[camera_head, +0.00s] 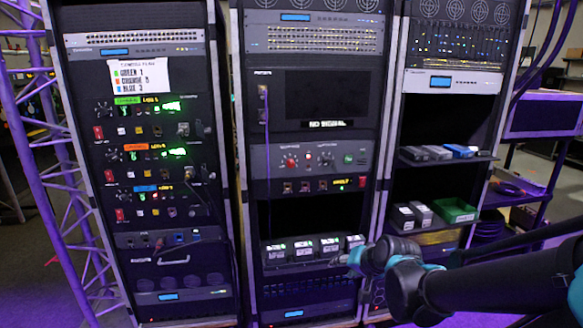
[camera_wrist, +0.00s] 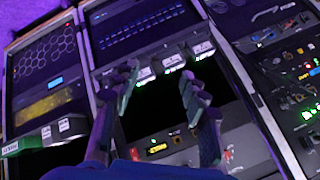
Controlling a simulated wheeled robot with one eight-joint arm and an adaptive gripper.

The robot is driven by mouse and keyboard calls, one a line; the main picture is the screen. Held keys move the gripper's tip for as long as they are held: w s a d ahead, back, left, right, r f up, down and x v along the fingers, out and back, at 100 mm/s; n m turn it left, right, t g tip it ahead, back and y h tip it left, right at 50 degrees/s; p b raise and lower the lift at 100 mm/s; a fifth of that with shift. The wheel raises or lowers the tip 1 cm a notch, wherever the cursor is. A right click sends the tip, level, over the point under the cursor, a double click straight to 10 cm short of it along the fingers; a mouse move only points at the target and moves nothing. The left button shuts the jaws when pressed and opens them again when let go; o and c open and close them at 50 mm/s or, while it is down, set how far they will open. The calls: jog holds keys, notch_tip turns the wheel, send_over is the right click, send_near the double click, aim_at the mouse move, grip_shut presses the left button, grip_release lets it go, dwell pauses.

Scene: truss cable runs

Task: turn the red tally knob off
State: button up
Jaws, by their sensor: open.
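A red knob (camera_head: 292,161) sits on the grey control panel (camera_head: 270,152) of the middle rack, left of a second, greyish knob (camera_head: 310,158). Which way its pointer faces is too small to tell. A small red shape beside the right finger in the wrist view (camera_wrist: 226,155) looks like the same knob, partly hidden. My gripper (camera_head: 350,262) is well below the panel, in front of the rack's lower part, and apart from the knob. In the wrist view my gripper (camera_wrist: 158,78) is open, with nothing between its fingers.
Several dark units with lit fronts (camera_head: 302,248) stand on a shelf near my gripper. A green bin (camera_head: 455,210) and small boxes (camera_head: 412,214) are on the right rack's shelves. A purple cable (camera_head: 267,140) hangs down the middle rack's left side. The left rack (camera_head: 140,225) carries more switches.

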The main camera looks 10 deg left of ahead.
aim_at(291, 164)
jog(key=w+a+r+m+t+y, duration=0.2)
jog(key=w+a+r+m+t, duration=0.4)
jog(key=r+m, duration=0.4)
jog(key=w+a+r+m+t+y, duration=0.1)
jog(key=w+a+r+m+t, duration=0.3)
jog(key=a+r+m, duration=0.5)
jog(key=w+a+m+h, duration=0.1)
jog(key=w+m, duration=0.1)
jog(key=w, duration=0.4)
jog(key=w+a+m+h, duration=0.1)
jog(key=w+m, duration=0.2)
jog(key=w, duration=0.4)
jog(key=w+a+m+h, duration=0.1)
jog(key=w+m, duration=0.2)
jog(key=w, duration=0.3)
jog(key=shift+w, duration=0.15)
grip_shut()
